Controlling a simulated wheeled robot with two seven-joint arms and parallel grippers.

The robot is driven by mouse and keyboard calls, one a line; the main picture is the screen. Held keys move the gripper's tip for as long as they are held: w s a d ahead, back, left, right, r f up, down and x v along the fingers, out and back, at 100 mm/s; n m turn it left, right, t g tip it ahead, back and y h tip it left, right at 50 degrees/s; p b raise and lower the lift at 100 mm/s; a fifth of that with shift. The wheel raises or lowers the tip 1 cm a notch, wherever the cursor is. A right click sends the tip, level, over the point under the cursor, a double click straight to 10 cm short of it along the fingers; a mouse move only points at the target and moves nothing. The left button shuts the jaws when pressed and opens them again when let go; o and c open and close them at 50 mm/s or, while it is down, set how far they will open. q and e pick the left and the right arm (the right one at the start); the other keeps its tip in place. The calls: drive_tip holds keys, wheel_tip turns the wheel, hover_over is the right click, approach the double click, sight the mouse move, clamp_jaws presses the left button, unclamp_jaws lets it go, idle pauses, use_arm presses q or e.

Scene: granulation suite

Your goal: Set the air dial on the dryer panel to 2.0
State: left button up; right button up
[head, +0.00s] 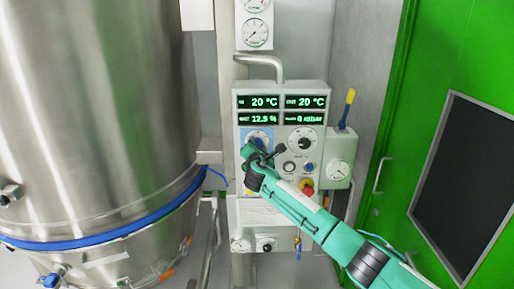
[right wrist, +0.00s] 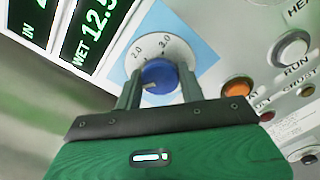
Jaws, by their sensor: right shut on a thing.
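The air dial (head: 257,134) is a knob on a light blue square at the left of the dryer panel (head: 280,91). In the right wrist view its blue knob (right wrist: 161,74) sits on a pale round scale; the figures 2.0 and 3.0 show above it. My right gripper (head: 257,153) has its fingers on both sides of the knob, and the right wrist view shows the gripper (right wrist: 160,88) shut on it. I cannot make out where the knob's pointer stands. My left gripper is not in view.
A black dial (head: 302,140) is just right of the air dial. A red stop button (head: 307,187) is below, and a yellow-handled lever (head: 349,98) stands to the right. A large steel vessel (head: 95,100) fills the left; a green door (head: 425,70) is on the right.

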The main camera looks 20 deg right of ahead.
drive_tip(key=shift+f+m+b, duration=0.2)
drive_tip(key=shift+m+b, duration=4.9)
drive_tip(key=shift+m, duration=0.6)
drive_tip(key=o, duration=1)
drive_tip(key=shift+r, duration=0.1)
drive_tip(key=shift+c, duration=0.2)
drive_tip(key=shift+s, duration=0.1)
drive_tip(key=b+v, duration=0.4)
drive_tip(key=v, duration=0.9)
drive_tip(key=shift+s, duration=0.3)
